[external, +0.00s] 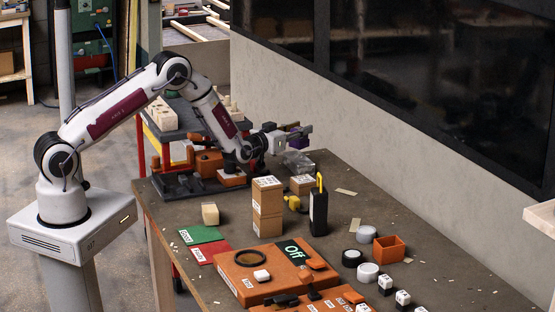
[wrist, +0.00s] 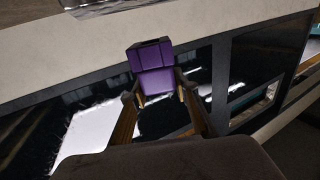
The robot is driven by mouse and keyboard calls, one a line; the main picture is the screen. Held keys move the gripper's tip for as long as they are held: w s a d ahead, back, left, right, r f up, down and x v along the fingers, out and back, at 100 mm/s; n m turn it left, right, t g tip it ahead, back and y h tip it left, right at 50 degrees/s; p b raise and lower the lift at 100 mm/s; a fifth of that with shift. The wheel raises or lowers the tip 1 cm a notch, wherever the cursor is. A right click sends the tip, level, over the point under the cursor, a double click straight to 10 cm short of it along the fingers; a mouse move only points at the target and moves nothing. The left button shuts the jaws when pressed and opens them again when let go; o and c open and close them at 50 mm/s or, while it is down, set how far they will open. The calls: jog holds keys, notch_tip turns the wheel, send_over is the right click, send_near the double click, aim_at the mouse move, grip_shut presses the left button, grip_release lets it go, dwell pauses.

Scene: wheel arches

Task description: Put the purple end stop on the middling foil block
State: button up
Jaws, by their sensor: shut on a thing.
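The purple end stop (wrist: 155,68) is a blocky purple piece held between the two fingertips of my gripper (wrist: 158,95) in the wrist view. In the external view my gripper (external: 301,134) points sideways towards the wall, above the far part of the table, with some purple (external: 293,127) showing at it. Shiny silver foil (external: 298,162) lies on the table below my gripper, apart from it. A strip of foil (wrist: 100,7) also shows at the top edge of the wrist view. I cannot tell separate foil block sizes apart.
Cardboard boxes (external: 267,207) are stacked near the foil, with a black upright case (external: 318,212) beside them. An orange-brown panel (external: 250,278) and an orange open box (external: 390,249) lie nearer. The grey wall (external: 345,145) rises behind the table.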

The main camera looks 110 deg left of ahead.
aim_at(294, 141)
jog(key=shift+f, duration=1.15)
jog(key=shift+f, duration=0.6)
jog(key=o, duration=1.2)
jog(key=shift+f, duration=0.1)
jog(key=shift+r, duration=0.6)
jog(key=shift+v, duration=1.3)
notch_tip(294, 141, up, 7)
jog(key=shift+d, duration=0.2)
jog(key=shift+r, duration=0.15)
